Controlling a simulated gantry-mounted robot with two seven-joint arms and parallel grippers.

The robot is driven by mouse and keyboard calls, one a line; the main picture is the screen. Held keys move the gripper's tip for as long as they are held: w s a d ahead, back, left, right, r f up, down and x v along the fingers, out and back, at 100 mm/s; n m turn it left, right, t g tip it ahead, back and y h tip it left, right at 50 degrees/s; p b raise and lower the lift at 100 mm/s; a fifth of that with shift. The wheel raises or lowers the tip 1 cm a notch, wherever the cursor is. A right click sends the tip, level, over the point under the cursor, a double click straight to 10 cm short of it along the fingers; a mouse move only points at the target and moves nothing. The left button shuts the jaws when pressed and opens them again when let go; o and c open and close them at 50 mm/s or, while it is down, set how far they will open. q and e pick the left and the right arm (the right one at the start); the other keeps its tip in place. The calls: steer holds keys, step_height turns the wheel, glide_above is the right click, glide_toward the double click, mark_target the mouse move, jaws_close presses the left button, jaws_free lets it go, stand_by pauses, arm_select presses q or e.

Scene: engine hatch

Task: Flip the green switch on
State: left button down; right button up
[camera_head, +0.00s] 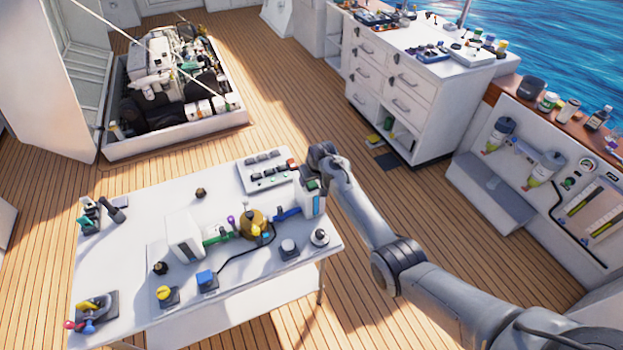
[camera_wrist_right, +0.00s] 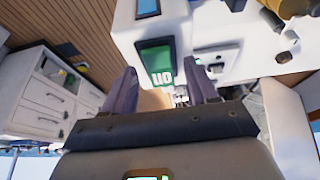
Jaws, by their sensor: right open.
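The green switch (camera_wrist_right: 155,58) is a green rectangular face with white markings, set on a white box (camera_wrist_right: 128,28). I cannot tell which way it is flipped. In the head view the box (camera_head: 306,203) stands at the right edge of the white table, with the green part (camera_head: 312,184) on top. My right gripper (camera_wrist_right: 163,68) is open and empty, with its two fingers pointing at the switch, one to each side of it in the picture. Whether they touch it is unclear. In the head view my right arm's wrist hides the fingers. My left gripper is not in view.
A white drawer cabinet (camera_head: 400,90) stands behind my right arm. An open engine hatch (camera_head: 172,142) is at the back left.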

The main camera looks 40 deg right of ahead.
steer(key=c, duration=1.1)
steer(key=shift+o, duration=0.2)
steer(key=shift+w+g+b, duration=0.15)
steer(key=shift+g+b, duration=0.15)
steer(key=shift+g, duration=0.1)
steer(key=g+b, duration=0.1)
steer(key=b, duration=0.3)
steer(key=g+b, duration=0.1)
steer(key=b, duration=0.2)
steer(key=shift+w+d+f+y+b, duration=0.15)
steer(key=shift+w+f+y+b, duration=0.15)
steer(key=shift+w+y+b, duration=0.1)
steer(key=shift+r+g+b, duration=0.2)
steer(key=shift+g+b, duration=0.2)
steer(key=shift+b, duration=0.1)
steer(key=shift+r, duration=0.1)
steer(key=o, duration=1.1)
steer(key=shift+r, duration=0.1)
steer(key=shift+c, duration=0.2)
steer(key=shift+r, duration=0.1)
